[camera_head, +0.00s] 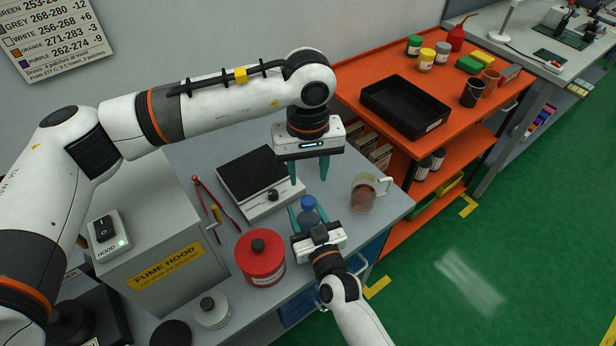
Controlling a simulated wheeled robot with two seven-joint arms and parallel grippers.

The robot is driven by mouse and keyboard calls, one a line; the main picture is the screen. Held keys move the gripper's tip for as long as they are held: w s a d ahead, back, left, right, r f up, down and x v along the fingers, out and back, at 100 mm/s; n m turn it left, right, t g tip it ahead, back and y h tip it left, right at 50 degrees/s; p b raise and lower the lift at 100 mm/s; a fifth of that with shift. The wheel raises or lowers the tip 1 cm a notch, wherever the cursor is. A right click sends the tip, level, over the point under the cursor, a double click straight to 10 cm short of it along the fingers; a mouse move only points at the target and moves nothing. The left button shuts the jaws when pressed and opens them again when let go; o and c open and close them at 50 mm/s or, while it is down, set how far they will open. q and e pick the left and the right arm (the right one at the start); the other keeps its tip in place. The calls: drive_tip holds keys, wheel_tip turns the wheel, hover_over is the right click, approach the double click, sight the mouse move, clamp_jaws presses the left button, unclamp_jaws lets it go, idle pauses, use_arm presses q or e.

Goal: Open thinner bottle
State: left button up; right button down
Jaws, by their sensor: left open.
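A small blue bottle (308,217) with a blue cap (308,202) stands upright near the front of the grey bench; I take it for the thinner bottle. My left gripper (309,181) points down above and behind the bottle, open and empty, with its teal fingers apart. My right gripper (306,207) comes in from the front, with its fingers on either side of the bottle. I cannot tell whether they touch it. The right gripper's body hides the bottle's lower part.
A red canister (260,257), a white-bodied jar (211,312) and the fume hood (165,258) stand to the left. A dark-topped scale (262,199) and red tongs (217,203) lie behind. A clear mug (364,193) stands to the right, near an orange cart (445,125) with a black tray (405,106).

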sight(308, 200)
use_arm(q)
drive_tip(key=m, duration=0.8)
drive_tip(key=shift+f, duration=4.05)
